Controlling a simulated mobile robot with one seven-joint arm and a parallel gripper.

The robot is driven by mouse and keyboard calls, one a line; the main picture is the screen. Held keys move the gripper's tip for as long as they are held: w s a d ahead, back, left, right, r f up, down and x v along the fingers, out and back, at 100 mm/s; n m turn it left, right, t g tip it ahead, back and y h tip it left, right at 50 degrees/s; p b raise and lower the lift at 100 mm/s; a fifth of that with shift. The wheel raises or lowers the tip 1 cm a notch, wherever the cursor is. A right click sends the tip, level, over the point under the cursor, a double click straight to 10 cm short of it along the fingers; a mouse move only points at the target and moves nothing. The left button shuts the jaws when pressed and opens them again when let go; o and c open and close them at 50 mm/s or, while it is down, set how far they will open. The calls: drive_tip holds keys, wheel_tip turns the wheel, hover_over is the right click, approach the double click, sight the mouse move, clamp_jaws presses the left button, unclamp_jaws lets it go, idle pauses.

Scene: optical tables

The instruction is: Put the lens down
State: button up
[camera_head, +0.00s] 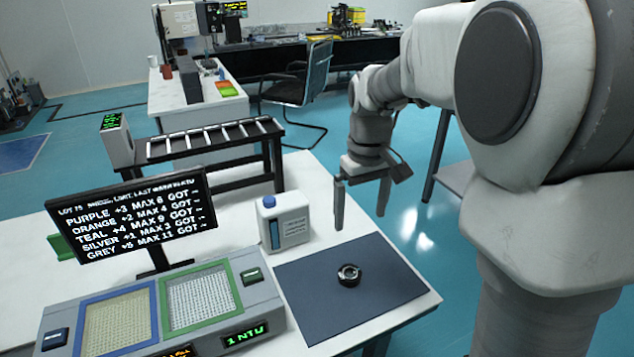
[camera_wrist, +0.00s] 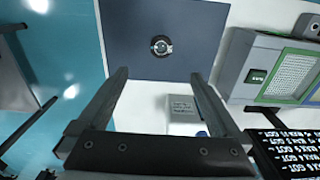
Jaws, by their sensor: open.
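The lens (camera_head: 349,275) is a small dark ring-shaped piece. It lies flat on the dark blue-grey mat (camera_head: 310,305) on the white table. In the wrist view the lens (camera_wrist: 161,45) sits on the mat (camera_wrist: 205,65), beyond my fingertips and apart from them. My gripper (camera_head: 361,222) is open and empty, held above the table at the far side of the mat. In the wrist view my gripper's two fingers (camera_wrist: 158,76) are spread wide with nothing between them.
A white bottle with a blue cap (camera_head: 285,228) stands behind the mat. A monitor (camera_head: 132,222) and a device with blue- and green-framed mesh panels (camera_head: 255,298) stand left of the mat. A dark rack (camera_head: 210,147) is at the back. The mat around the lens is clear.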

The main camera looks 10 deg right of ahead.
drive_tip(key=b, duration=0.2)
hover_over(350, 272)
drive_tip(key=f, duration=1.2)
drive_tip(key=shift+s+d+f, duration=0.1)
drive_tip(key=shift+s+d, duration=0.1)
drive_tip(key=shift+d, duration=0.15)
drive_tip(key=shift+w+a+f+b, duration=0.15)
drive_tip(key=shift+f+b, duration=0.1)
drive_tip(key=shift+f, duration=1.1)
drive_tip(key=shift+a+f+b, duration=0.15)
drive_tip(key=shift+f+b, duration=0.05)
drive_tip(key=shift+f, duration=1.1)
drive_tip(key=shift+r, duration=0.1)
drive_tip(key=c, duration=1.6)
